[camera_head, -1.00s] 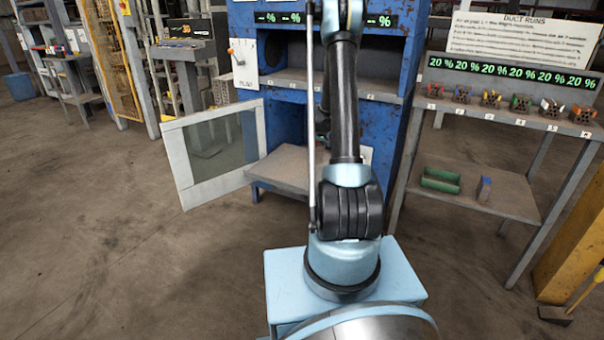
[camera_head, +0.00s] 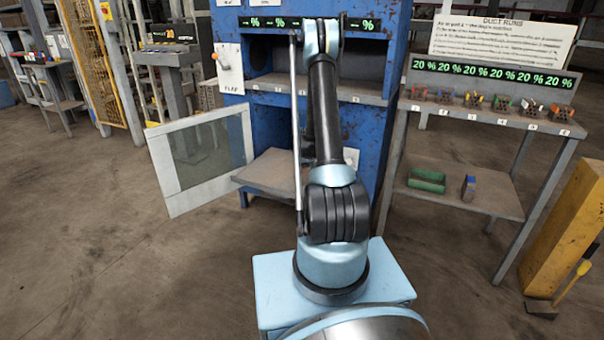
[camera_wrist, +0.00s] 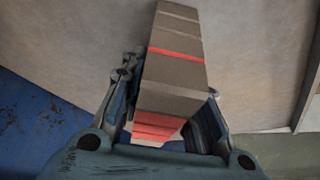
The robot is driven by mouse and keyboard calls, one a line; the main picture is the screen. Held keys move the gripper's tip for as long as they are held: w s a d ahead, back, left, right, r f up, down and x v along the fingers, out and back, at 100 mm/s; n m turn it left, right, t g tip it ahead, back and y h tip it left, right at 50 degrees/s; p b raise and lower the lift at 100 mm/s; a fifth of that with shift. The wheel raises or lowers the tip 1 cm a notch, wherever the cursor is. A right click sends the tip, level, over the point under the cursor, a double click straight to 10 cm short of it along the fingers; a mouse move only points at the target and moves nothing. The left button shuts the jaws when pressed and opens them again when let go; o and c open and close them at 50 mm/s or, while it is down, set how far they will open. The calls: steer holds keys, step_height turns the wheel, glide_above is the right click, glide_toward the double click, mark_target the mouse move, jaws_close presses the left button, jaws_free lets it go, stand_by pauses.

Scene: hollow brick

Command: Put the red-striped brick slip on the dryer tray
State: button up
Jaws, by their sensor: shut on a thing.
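In the wrist view, my gripper (camera_wrist: 168,118) is shut on the red-striped brick slip (camera_wrist: 173,72). The slip is a long grey-brown piece with red bands and paler lines across it. It stands out lengthwise between the fingers, its far end at the top of the picture. In the head view, my arm hides the gripper and the slip. A flat grey-brown tray (camera_head: 270,172) juts from the lower opening of the blue cabinet, beside an open glazed door; it looks like the dryer tray. I cannot tell which surface lies behind the slip in the wrist view.
The blue cabinet (camera_head: 395,70) has an upper shelf and green displays. The glazed door (camera_head: 165,175) swings out to the left.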

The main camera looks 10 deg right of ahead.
steer(key=o, duration=1.1)
steer(key=shift+c, duration=0.2)
steer(key=shift+s+r, duration=0.1)
steer(key=v, duration=1.2)
steer(key=s+a+r+g, duration=0.1)
steer(key=s+a+r, duration=0.2)
steer(key=s+r, duration=0.7)
steer(key=s+a+r, duration=0.3)
steer(key=s+r, duration=0.5)
steer(key=s, duration=0.4)
steer(key=s+a+f, duration=0.1)
steer(key=s, duration=1.3)
steer(key=s+a+f+m+g, duration=0.1)
steer(key=s, duration=1.3)
steer(key=shift+f+m+h, duration=0.3)
steer(key=shift+f, duration=0.05)
